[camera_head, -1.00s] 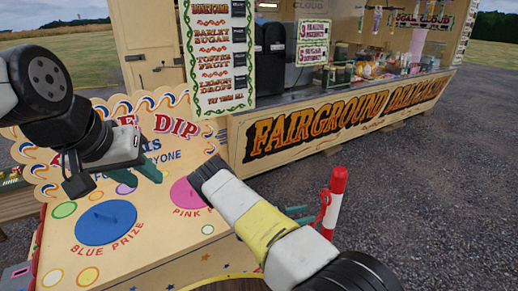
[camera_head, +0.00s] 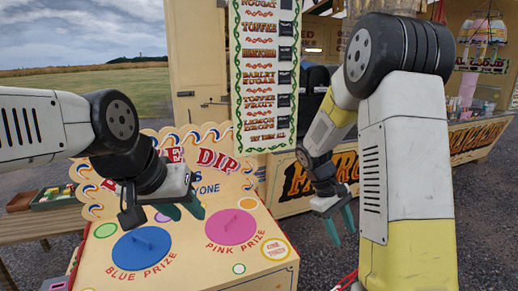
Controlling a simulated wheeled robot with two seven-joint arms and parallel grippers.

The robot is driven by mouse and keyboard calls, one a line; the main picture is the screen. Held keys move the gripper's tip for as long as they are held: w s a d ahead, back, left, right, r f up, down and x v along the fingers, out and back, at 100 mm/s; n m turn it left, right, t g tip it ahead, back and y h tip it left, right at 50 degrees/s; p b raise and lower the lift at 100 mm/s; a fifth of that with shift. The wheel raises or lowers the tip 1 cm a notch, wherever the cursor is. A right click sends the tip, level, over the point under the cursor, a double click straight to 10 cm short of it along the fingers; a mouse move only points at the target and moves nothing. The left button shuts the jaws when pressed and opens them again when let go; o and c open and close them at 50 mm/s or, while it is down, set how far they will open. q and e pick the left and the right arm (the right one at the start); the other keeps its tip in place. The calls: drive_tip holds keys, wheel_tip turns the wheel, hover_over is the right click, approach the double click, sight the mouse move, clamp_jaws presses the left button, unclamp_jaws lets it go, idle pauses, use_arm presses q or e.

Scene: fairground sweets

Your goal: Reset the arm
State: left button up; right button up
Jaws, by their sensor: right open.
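My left gripper (camera_head: 184,210) comes in from the left and hangs over the lucky-dip stall top, between the blue disc (camera_head: 142,248) and the pink disc (camera_head: 231,227). Its teal fingers are apart with nothing visible between them. My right arm (camera_head: 395,150) rises large on the right and bends down at the elbow. My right gripper (camera_head: 340,226) points down, open and empty, to the right of the stall top and in front of the sweets stand.
The stall's sign board (camera_head: 215,160) stands behind the discs. A tall sweets menu board (camera_head: 266,75) is behind it. The fairground stand (camera_head: 290,185) fills the back right. A wooden table with a tray (camera_head: 57,197) is at left. Open gravel lies between.

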drive_tip(key=s+a+r+m+t+y, duration=0.2)
drive_tip(key=s+a+r+t+y, duration=0.1)
drive_tip(key=s+r, duration=0.4)
drive_tip(key=s+a+r+m+t+y, duration=0.3)
drive_tip(key=s+a+r+t, duration=0.2)
drive_tip(key=s+r, duration=0.3)
wheel_tip(320, 180, up, 3)
drive_tip(key=shift+s+a+f+y, duration=0.1)
drive_tip(key=shift+s+a+y, duration=0.2)
drive_tip(key=shift+a, duration=0.3)
